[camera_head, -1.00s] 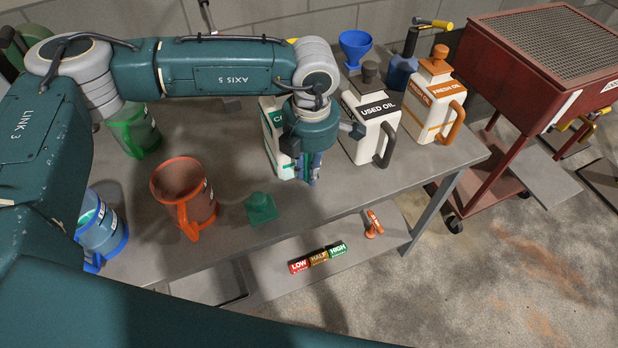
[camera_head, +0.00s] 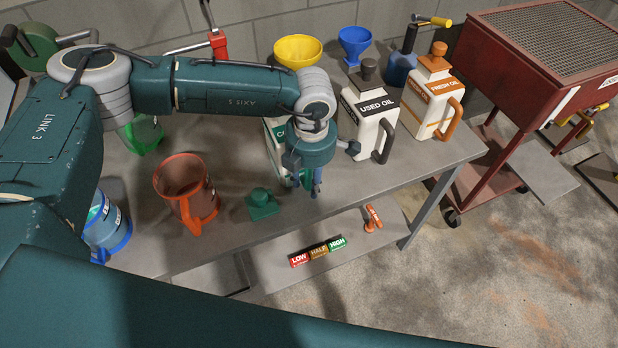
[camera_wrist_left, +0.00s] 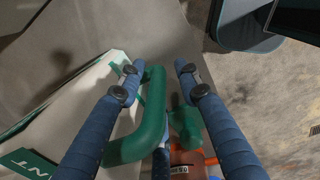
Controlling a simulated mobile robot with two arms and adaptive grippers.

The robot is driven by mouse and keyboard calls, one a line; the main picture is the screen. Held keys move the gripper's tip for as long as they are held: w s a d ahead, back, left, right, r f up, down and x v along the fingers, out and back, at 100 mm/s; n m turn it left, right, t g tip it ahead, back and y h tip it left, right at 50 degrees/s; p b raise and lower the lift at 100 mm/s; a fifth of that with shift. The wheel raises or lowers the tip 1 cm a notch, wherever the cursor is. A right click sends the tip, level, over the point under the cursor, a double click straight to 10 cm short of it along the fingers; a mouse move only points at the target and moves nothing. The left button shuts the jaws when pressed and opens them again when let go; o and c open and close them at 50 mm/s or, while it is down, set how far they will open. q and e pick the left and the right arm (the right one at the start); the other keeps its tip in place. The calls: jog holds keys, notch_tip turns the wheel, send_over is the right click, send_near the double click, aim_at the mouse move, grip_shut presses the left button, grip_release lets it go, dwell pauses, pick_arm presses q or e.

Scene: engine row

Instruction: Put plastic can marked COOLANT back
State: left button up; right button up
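The white can with a teal label (camera_head: 277,137), marked COOLANT, stands upright on the grey bench, mostly hidden behind my left arm. My left gripper (camera_head: 306,190) is low at its front side. In the left wrist view, the left gripper (camera_wrist_left: 160,70) is open, its two blue fingers apart with the can's green handle (camera_wrist_left: 152,118) between them. The handle lies close to the left finger, with a gap to the right one; contact cannot be told. The label shows at lower left there. A green cap (camera_head: 262,204) lies on the bench nearby. My right gripper is not in view.
The USED OIL can (camera_head: 368,118) stands close right of the gripper, then the FRESH OIL can (camera_head: 432,95). An orange jug (camera_head: 186,190) stands left, a blue jug (camera_head: 104,228) beyond it. Yellow (camera_head: 297,50) and blue (camera_head: 354,44) funnels are behind. The bench front edge is close.

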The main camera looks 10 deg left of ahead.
pick_arm(q)
jog(key=r+b, duration=0.1)
jog(key=r, duration=0.4)
jog(key=r+b, duration=0.2)
jog(key=r, duration=0.4)
jog(key=shift+s+d, duration=0.15)
jog(key=shift+s, duration=0.05)
jog(key=shift+r, duration=0.55)
jog(key=shift+s, duration=0.1)
